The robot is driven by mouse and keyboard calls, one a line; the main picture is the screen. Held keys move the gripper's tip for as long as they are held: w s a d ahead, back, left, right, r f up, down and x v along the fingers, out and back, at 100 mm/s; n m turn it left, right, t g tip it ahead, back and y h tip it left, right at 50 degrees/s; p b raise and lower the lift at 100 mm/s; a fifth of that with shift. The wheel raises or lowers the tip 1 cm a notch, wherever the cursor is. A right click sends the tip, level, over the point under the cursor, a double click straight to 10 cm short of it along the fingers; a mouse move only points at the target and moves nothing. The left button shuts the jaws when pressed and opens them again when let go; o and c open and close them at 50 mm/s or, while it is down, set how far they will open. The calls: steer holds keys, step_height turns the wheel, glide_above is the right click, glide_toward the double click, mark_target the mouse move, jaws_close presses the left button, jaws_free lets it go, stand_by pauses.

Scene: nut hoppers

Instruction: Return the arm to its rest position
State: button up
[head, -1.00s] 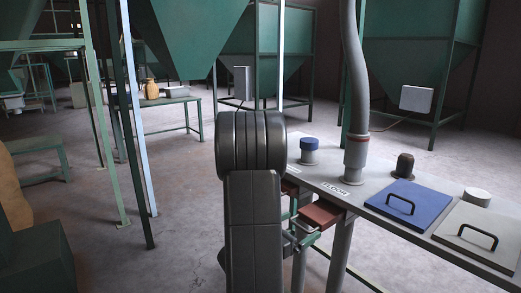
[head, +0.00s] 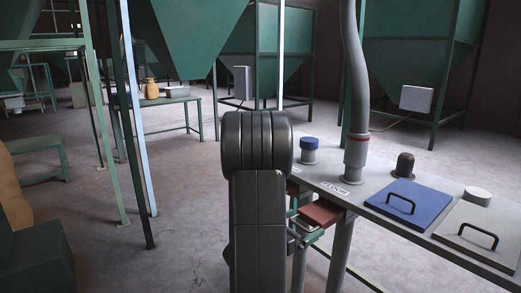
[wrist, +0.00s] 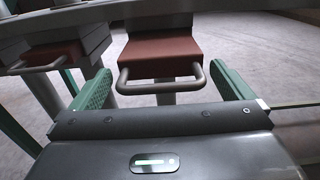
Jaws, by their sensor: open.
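My arm (head: 257,200) stands upright in the middle of the head view and hides most of my gripper. In the wrist view my gripper (wrist: 160,74) is open, its two green fingers apart with nothing held between them. A red-brown slide (wrist: 160,52) with a grey bar handle (wrist: 162,87) lies just ahead, in line with the gap between the fingers. In the head view this slide (head: 322,213) sticks out under the table edge. I cannot tell whether the fingers touch the handle.
The grey table (head: 365,218) at right bears a blue hatch (head: 403,197), a grey hatch (head: 478,238), a blue-capped stub (head: 309,150) and a tall pipe (head: 355,110). A second slide (wrist: 52,56) is at left in the wrist view. Green hoppers and posts stand behind; floor at left is open.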

mark_target(308, 220)
steer(key=p+v, duration=0.2)
steer(key=v, duration=1.1)
steer(key=b+x, duration=0.1)
steer(key=x, duration=1.6)
steer(key=shift+b, duration=0.4)
steer(key=shift+a, duration=0.1)
